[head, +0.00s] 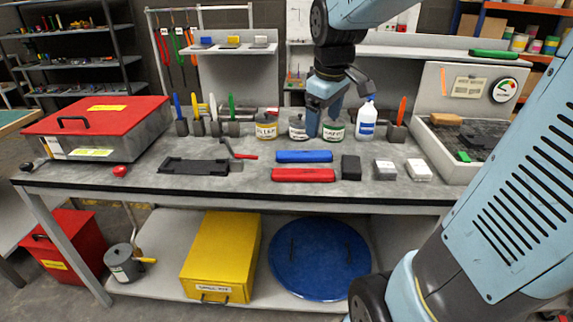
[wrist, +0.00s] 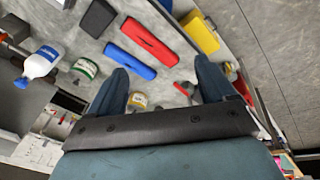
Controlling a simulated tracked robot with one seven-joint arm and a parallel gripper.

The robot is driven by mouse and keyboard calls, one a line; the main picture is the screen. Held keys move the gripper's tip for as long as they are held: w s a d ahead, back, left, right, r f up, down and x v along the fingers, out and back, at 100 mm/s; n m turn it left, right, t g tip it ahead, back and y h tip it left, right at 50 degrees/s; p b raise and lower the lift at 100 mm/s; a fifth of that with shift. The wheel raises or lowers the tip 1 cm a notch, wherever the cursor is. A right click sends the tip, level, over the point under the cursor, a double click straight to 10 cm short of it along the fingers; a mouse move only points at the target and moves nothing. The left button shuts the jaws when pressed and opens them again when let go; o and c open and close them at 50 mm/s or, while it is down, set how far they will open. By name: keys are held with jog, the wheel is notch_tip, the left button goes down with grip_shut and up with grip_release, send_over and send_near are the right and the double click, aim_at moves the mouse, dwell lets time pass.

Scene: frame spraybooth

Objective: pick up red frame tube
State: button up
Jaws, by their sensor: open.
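The red frame tube (head: 303,175) lies flat on the grey workbench (head: 225,183) near its front edge, left to right. It also shows in the wrist view (wrist: 147,39), beyond my fingertips. A blue tube (head: 304,156) lies parallel just behind it, and in the wrist view (wrist: 130,61) it is nearer my fingers. My gripper (head: 322,131) is above the back of the bench, behind both tubes, among the tins. In the wrist view my gripper (wrist: 161,78) has its two fingers wide apart, with nothing held between them.
Labelled tins (head: 266,127) and a white bottle (head: 367,121) stand close around my gripper. A dark block (head: 351,167) sits right of the red tube. A red-lidded box (head: 96,128) is at the left, a grey booth tray (head: 437,156) at the right.

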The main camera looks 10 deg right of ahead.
jog(key=w+f+n+g, duration=0.3)
jog(key=w+f+n, duration=0.4)
jog(key=w+f, duration=0.5)
send_over(303, 171)
jog(key=shift+n, duration=0.3)
notch_tip(303, 171, down, 7)
jog(key=shift+f, duration=2.7)
jog(key=c, duration=1.2)
